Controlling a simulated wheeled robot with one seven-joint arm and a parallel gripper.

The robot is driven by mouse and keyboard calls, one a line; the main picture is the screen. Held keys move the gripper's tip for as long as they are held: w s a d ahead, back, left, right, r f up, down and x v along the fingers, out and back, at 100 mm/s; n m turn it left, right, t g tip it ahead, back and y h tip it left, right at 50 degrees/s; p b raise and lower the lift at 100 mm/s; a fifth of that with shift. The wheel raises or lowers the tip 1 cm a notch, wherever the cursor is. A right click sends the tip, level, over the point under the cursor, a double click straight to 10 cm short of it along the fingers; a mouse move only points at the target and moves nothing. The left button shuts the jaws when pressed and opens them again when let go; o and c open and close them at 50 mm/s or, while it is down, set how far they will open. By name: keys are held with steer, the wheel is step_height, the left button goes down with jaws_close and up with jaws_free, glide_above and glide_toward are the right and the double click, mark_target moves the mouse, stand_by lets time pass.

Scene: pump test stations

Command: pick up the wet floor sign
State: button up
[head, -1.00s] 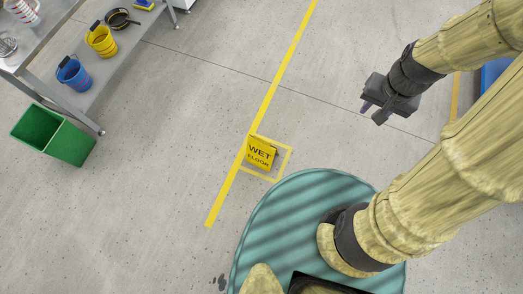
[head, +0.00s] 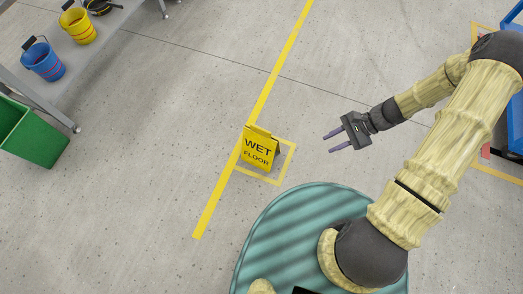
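The yellow wet floor sign (head: 258,149) stands upright on the grey floor in the middle of the head view, its black lettering facing me. It stands inside a small yellow taped square (head: 288,165), beside a long yellow floor line. My gripper (head: 331,141) is to the right of the sign, apart from it, with its two fingers pointing left. The fingers are spread with a gap between them, and nothing is between them.
A metal shelf at upper left holds a blue bucket (head: 43,62) and a yellow bucket (head: 78,25). A green bin (head: 30,133) stands at the left. A blue object (head: 515,125) is at the right edge. The floor around the sign is clear.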

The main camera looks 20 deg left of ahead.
steer(key=a+f+m+t+y+b, duration=0.2)
steer(key=f+b, duration=0.5)
steer(key=f, duration=0.5)
steer(key=w+a+f+m+t+y+b, duration=0.1)
steer(key=a+f+m+t+y+b, duration=0.2)
steer(key=f, duration=0.9)
steer(key=w+a+f+m+t+y+b, duration=0.1)
steer(key=a+f+m+t+y+b, duration=0.1)
steer(key=f+m+y+b, duration=0.2)
step_height(320, 180, down, 9)
steer(key=m+b, duration=0.3)
steer(key=b, duration=0.4)
steer(key=shift+w+a+m+t+y, duration=0.15)
steer(key=shift+a+m+t+y, duration=0.15)
steer(key=shift+m+y, duration=0.1)
steer(key=shift+f, duration=0.15)
steer(key=b, duration=0.5)
glide_toward(259, 148)
steer(key=shift+a, duration=1.05)
steer(key=shift+w+b, duration=0.15)
steer(key=shift+b, duration=0.15)
